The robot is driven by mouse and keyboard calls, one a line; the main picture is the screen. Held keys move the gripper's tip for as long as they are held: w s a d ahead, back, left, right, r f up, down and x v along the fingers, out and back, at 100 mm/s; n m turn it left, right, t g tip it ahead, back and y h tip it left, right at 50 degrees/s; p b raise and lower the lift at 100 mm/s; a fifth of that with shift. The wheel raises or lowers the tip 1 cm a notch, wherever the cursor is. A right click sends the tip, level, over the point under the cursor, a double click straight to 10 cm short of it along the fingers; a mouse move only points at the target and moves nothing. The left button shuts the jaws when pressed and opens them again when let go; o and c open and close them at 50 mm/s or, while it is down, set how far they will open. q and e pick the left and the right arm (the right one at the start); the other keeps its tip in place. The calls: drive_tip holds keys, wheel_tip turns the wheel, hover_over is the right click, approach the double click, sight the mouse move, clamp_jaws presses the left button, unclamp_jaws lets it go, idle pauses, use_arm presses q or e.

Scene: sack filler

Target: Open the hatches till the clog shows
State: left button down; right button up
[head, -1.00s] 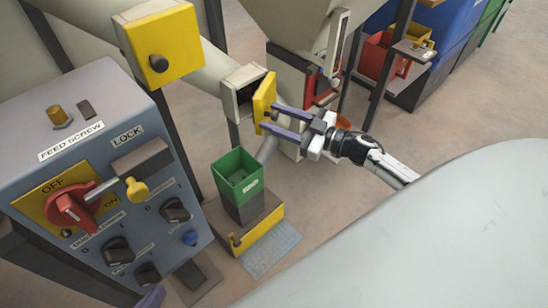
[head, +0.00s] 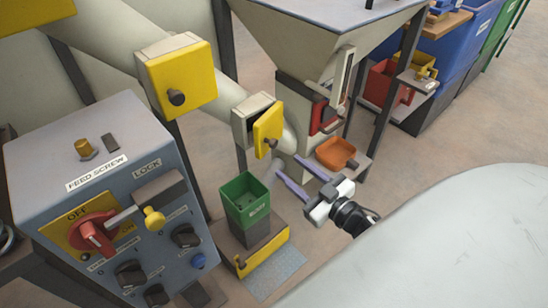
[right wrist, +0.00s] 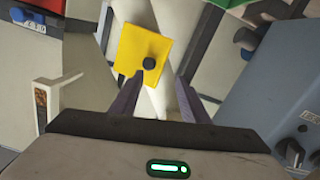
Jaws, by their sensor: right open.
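The lower yellow hatch door (head: 266,128) stands swung out from its pale box on the sloping tube. The middle hatch (head: 183,80), yellow with a dark knob, looks shut. Another yellow hatch (head: 32,14) is cut by the top left corner. My right gripper (head: 287,167) is open and empty, below and right of the lower hatch, apart from it. In the right wrist view a yellow hatch (right wrist: 136,48) with a dark knob shows beyond the open fingers. A pale box there holds something brown and speckled (right wrist: 41,105). I cannot see a clog for certain. My left gripper is out of view.
The control box (head: 100,190) with a red OFF/ON switch (head: 95,235) stands at left. A green bin (head: 245,200) stands on a yellow-edged base below the tube. The hopper (head: 335,40) and an orange scoop (head: 337,152) are to the right.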

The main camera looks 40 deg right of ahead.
use_arm(q)
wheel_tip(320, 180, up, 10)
drive_tip(key=p, duration=0.8)
use_arm(e)
drive_tip(key=s+a+f+m+g, duration=0.1)
drive_tip(key=s+a+g, duration=0.5)
drive_tip(key=s+a, duration=0.4)
drive_tip(key=shift+a+f+g, duration=0.3)
drive_tip(key=shift+a+f, duration=0.05)
drive_tip(key=shift+a, duration=1.75)
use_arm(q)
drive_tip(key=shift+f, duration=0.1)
